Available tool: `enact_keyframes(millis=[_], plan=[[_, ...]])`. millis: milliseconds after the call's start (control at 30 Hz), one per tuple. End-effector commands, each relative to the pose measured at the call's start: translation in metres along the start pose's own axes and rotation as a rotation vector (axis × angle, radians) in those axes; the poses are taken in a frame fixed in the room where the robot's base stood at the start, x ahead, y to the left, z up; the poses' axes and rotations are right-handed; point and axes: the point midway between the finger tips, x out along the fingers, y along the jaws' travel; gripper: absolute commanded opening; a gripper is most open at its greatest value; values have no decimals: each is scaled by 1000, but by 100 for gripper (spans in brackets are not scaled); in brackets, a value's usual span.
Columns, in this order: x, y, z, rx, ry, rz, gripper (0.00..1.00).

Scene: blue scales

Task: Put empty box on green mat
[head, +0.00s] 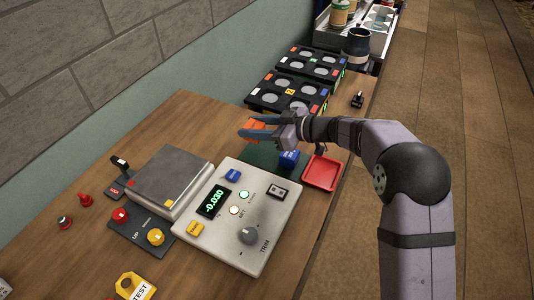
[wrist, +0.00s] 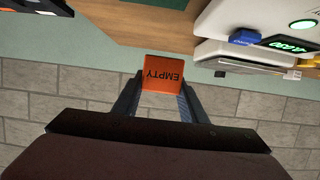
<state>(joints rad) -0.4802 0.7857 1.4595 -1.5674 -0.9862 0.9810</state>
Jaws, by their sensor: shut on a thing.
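An orange box marked "EMPTY" (wrist: 162,74) is between the fingertips of my gripper (wrist: 160,92) in the wrist view. In the head view the orange box (head: 254,125) shows at the left end of my gripper (head: 256,130), which is shut on it. The box is held above the bench, near the far side of the green mat (head: 259,155).
A red tray (head: 322,172) is right of the blue box. A scale with a steel plate (head: 171,178) and a control panel (head: 240,215) reading -0.030 stand nearer. Black racks with round wells (head: 287,93) stand behind. A wall runs along the left.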

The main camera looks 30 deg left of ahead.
Motion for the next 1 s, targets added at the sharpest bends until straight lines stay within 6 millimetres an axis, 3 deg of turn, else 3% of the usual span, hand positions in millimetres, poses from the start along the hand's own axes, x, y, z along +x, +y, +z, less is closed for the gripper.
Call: enact_keyframes(millis=[300, 633, 1000], plan=[[16, 0, 44, 4, -1, 1, 17], [20, 0, 55, 2, 0, 1, 17], [31, 1, 86, 1, 1, 2, 17]])
